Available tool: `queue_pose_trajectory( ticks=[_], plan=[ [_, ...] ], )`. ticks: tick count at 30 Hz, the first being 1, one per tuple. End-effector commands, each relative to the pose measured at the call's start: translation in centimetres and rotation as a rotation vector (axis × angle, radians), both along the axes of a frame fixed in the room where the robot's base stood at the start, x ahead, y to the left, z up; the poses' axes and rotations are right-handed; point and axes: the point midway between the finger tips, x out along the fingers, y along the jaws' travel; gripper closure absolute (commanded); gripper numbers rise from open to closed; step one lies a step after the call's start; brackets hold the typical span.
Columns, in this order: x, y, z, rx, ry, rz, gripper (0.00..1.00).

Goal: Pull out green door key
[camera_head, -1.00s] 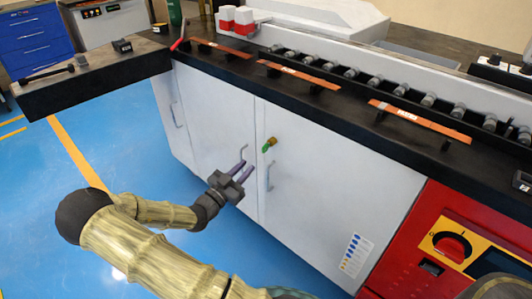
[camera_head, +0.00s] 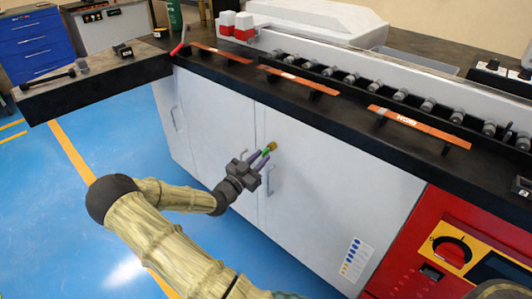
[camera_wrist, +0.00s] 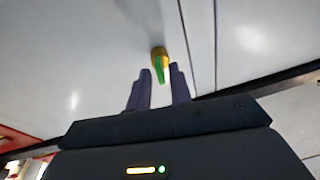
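The green key (camera_head: 266,151) sits in a brass lock (camera_head: 272,146) on the white cabinet door (camera_head: 310,190), near the seam between two doors. My gripper (camera_head: 262,157) is at the key, with its two purple fingers pointing toward the lock. In the wrist view the green key (camera_wrist: 160,73) hangs below the brass lock (camera_wrist: 158,53), and the tips of my gripper (camera_wrist: 158,74) are apart on either side of it. A gap shows between the key and the left finger; the right finger is close to it. The fingers partly hide the key in the head view.
A door handle (camera_head: 270,180) stands out just below and right of my gripper, and another handle (camera_head: 177,120) is on the left door. The black ledge (camera_head: 330,113) with copper bars overhangs the doors. A red control panel (camera_head: 450,250) is at right. Blue floor is open at left.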

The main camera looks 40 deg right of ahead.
Motion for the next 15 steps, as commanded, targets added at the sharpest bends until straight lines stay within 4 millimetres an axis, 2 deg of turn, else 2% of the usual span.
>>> queue_pose_trajectory(
  ticks=[5,15],
  plan=[
    [0.16,-1.09,0.16,0.0,-0.001,0.0,0.79],
    [0.2,-1.18,0.18,0.0,0.0,0.001,0.79]
  ],
)
